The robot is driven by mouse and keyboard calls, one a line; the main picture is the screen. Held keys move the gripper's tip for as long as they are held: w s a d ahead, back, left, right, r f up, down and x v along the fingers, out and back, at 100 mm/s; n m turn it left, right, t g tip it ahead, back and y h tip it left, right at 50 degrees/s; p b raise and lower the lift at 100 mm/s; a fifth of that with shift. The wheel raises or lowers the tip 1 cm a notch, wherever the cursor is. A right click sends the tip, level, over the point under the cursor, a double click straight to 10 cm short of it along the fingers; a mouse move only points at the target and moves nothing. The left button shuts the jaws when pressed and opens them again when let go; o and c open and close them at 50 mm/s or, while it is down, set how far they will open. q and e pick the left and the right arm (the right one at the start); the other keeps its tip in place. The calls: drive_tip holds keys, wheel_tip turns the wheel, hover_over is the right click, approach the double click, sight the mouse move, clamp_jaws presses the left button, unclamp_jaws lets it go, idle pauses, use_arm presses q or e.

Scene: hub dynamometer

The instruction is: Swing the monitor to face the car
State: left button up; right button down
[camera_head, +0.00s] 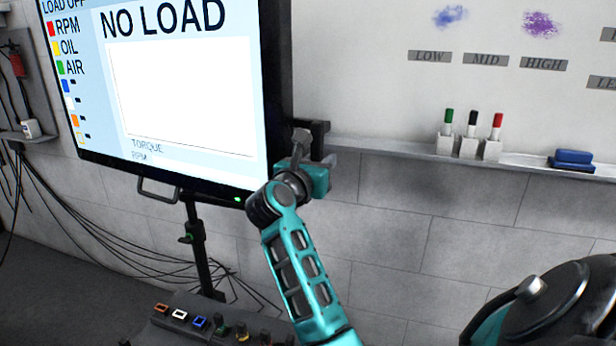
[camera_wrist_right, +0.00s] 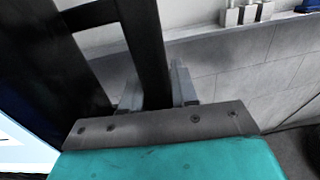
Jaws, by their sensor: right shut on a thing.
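The monitor (camera_head: 180,90) is a large flat screen reading "NO LOAD", at the upper left of the head view. It sits on a dark stand (camera_head: 199,245), and its screen is turned toward me at an angle. A black side handle (camera_head: 321,130) sticks out at its right edge. In the right wrist view, the handle's dark bar (camera_wrist_right: 146,45) passes between the two grey fingers of my right gripper (camera_wrist_right: 157,88). My right gripper (camera_head: 312,160) is shut on this handle, and its fingertips are partly hidden in the head view. My left gripper is not in view. No car is visible.
A control box (camera_head: 200,325) with coloured buttons stands below the monitor. Loose cables (camera_head: 85,225) hang along the wall at left. A whiteboard ledge (camera_head: 400,148) holds three markers and a blue eraser (camera_head: 572,159). The wall lies close behind the monitor's right edge.

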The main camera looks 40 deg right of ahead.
drive_tip(key=w+d+n+t+y+p, duration=0.1)
drive_tip(key=w+d+t, duration=0.1)
drive_tip(key=d, duration=0.3)
drive_tip(key=shift+d+n, duration=0.3)
drive_tip(key=shift+d, duration=0.05)
drive_tip(key=c, duration=1)
unclamp_jaws()
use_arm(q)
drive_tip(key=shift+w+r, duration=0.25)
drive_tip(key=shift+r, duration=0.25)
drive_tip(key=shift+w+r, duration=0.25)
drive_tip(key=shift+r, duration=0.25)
use_arm(e)
drive_tip(key=shift+o, duration=0.2)
